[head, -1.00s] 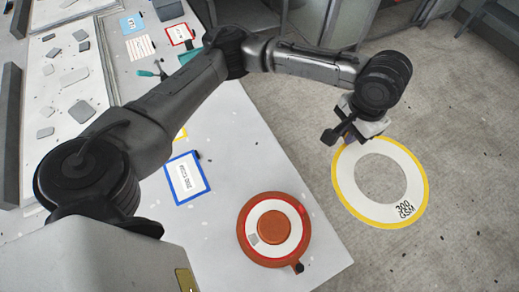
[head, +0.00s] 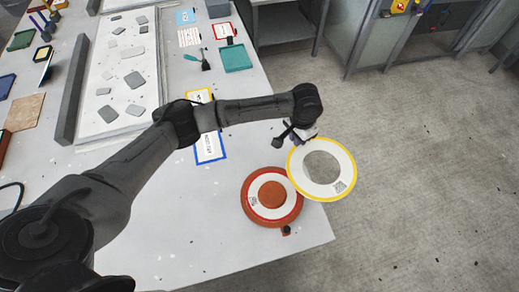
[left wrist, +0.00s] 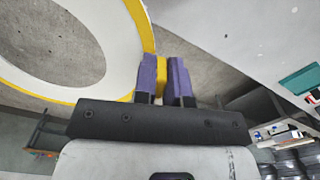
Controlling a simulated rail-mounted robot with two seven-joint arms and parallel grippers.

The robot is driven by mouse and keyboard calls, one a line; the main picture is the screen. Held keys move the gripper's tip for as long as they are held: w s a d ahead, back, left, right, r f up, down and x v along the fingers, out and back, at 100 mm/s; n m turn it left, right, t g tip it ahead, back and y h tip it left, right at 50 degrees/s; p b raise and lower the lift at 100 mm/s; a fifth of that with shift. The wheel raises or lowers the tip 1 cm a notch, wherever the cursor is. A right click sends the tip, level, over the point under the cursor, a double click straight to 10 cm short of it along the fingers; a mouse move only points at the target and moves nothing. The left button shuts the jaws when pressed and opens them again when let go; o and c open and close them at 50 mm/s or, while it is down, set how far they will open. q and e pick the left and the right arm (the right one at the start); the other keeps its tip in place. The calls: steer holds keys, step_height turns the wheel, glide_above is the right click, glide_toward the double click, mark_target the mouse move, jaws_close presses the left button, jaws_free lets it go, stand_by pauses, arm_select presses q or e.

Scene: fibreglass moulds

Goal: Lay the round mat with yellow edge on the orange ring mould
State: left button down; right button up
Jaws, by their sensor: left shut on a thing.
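The round mat with yellow edge (head: 345,163) is a white ring with a wide round hole and printed text. My left gripper (head: 292,143) is shut on its rim at the upper left. In the left wrist view the purple-padded fingers of the left gripper (left wrist: 166,78) pinch the yellow edge of the mat (left wrist: 130,45). The orange ring mould (head: 250,209) sits near the table's corner, with a white ring lying on it around an orange centre. In the head view the mat overlaps the mould's right edge and reaches past the table. My right gripper is not in view.
The table (head: 190,245) is clear in front of the mould. A blue-framed card (head: 210,148) and a yellow-framed card lie behind it, partly under my arm. A teal tray (head: 236,57) is farther back. Open floor (head: 430,170) lies right.

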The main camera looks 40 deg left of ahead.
arm_select(q)
steer(key=s+a+f+m+p, duration=0.1)
steer(key=s+a+f+p, duration=0.2)
steer(key=f, duration=0.4)
steer(key=s+a+f+m+p, duration=0.2)
steer(key=s+a+f+p, duration=0.1)
steer(key=a+f, duration=0.3)
step_height(320, 180, down, 2)
steer(key=shift+f, duration=0.1)
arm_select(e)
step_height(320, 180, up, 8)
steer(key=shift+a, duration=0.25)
arm_select(q)
steer(key=shift+s, duration=0.1)
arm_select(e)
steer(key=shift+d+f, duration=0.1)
